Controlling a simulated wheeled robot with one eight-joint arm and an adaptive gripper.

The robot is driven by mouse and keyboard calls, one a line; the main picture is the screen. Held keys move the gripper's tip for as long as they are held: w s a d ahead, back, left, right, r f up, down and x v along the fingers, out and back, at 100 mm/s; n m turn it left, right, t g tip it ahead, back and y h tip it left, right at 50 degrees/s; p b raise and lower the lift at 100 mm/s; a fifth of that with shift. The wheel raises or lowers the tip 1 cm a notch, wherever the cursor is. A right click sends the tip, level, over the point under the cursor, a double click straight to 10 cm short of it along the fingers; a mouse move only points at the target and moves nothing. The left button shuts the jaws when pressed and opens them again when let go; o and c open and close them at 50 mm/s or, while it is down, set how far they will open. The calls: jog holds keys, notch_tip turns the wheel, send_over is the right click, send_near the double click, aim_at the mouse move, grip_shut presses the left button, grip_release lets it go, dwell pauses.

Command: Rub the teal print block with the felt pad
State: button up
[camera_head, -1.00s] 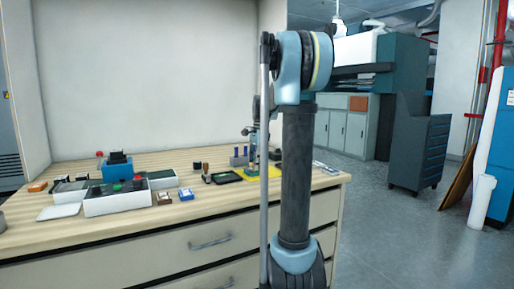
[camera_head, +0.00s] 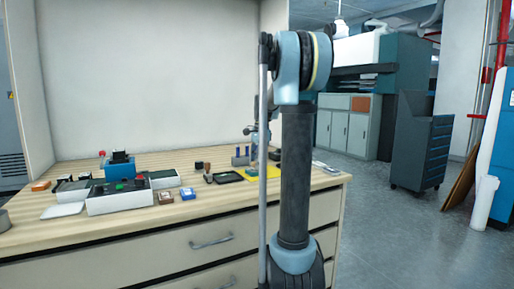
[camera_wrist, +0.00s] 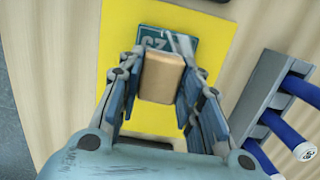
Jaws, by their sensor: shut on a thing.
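The teal print block (camera_wrist: 168,40) lies on a yellow mat (camera_wrist: 215,45) in the wrist view, with pale markings on its face. My gripper (camera_wrist: 162,78) is shut on a tan block, which looks like the felt pad (camera_wrist: 162,76). The pad is over the near edge of the teal block and hides part of it. I cannot tell whether they touch. In the head view the yellow mat (camera_head: 271,171) shows at the right end of the bench, and my arm hides most of the gripper.
A grey rack with blue-handled rollers (camera_wrist: 285,100) stands close to the right of the mat. A black tray (camera_head: 229,177) lies left of the mat in the head view. The bench's front strip is clear.

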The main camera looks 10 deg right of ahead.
jog(key=shift+a+r, duration=0.1)
jog(key=shift+r, duration=3.8)
